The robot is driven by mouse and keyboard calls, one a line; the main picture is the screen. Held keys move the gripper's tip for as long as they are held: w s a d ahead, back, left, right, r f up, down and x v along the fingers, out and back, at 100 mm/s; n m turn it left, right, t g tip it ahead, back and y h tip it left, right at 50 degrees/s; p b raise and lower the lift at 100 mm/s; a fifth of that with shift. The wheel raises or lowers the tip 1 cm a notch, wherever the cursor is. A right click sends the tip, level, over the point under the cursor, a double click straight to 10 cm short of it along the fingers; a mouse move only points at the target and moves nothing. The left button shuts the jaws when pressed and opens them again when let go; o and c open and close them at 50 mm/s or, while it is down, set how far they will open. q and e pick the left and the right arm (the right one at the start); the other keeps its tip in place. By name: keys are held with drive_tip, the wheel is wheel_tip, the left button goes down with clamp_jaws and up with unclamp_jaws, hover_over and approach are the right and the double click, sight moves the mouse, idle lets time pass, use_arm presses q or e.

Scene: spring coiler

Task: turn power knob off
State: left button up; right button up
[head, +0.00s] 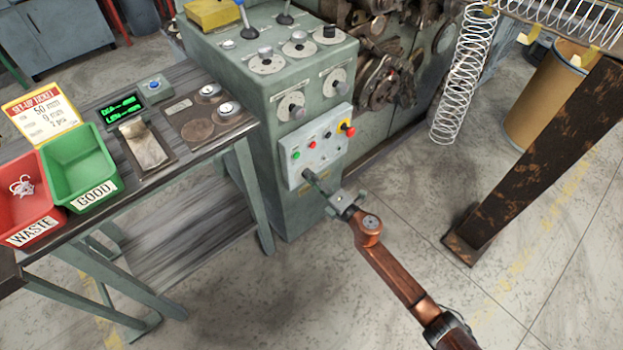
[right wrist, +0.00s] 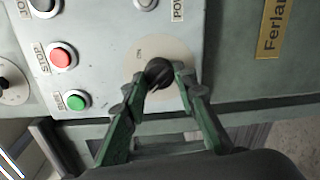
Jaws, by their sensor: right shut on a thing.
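The power knob (right wrist: 157,72) is a small black knob on a round beige dial plate (right wrist: 150,52) with small lettering, low on the light grey control panel (head: 322,148). A partly cut-off label starting "PO" is beside it in the right wrist view. My right gripper (right wrist: 162,76) is shut on the knob, one green finger on each side. In the head view my right gripper (head: 313,181) reaches the panel's lower left corner and mostly hides the knob. The knob's pointer and exact setting cannot be made out. My left gripper is not in view.
The panel also bears a green button (right wrist: 77,101), a red button (right wrist: 62,57) and a red emergency stop (head: 348,129). A bench with a green bin (head: 78,160) and red bin (head: 30,200) stands left. A rusty beam (head: 540,150) stands right, with open floor between.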

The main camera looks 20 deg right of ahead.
drive_tip(key=shift+f, duration=0.1)
drive_tip(key=o, duration=1.2)
drive_tip(key=shift+c, duration=0.2)
drive_tip(key=v, duration=1.2)
